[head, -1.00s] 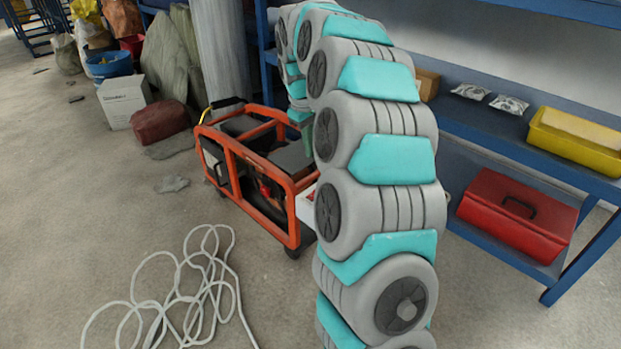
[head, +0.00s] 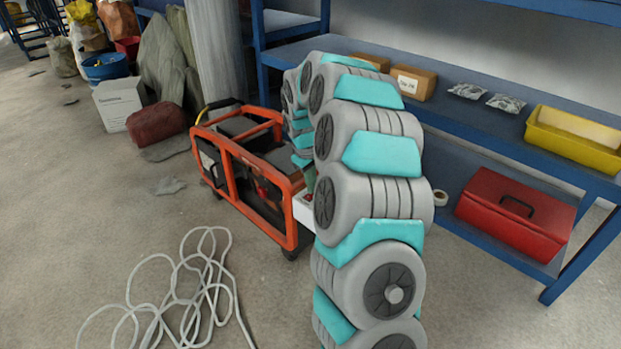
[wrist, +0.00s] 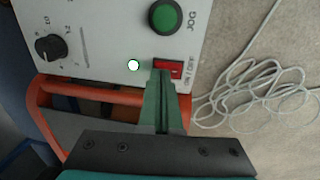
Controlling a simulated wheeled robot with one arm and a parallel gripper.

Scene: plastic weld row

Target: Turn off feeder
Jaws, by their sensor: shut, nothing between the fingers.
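The feeder's white control panel (wrist: 110,35) fills the top of the wrist view, turned sideways. It has a red rocker switch (wrist: 169,69) with ON/OFF lettering, a small round lamp (wrist: 134,65) that looks bright white with a green rim, a green JOG button (wrist: 165,16) and a black dial (wrist: 51,47). My gripper (wrist: 163,72) is shut and empty, its green fingertips at the red switch and overlapping its left part. I cannot tell whether they touch it.
A loose white cable (head: 190,290) lies on the floor at front left. Blue shelving (head: 470,130) at right holds a red toolbox (head: 515,212) and a yellow bin (head: 575,138). The floor at left is open.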

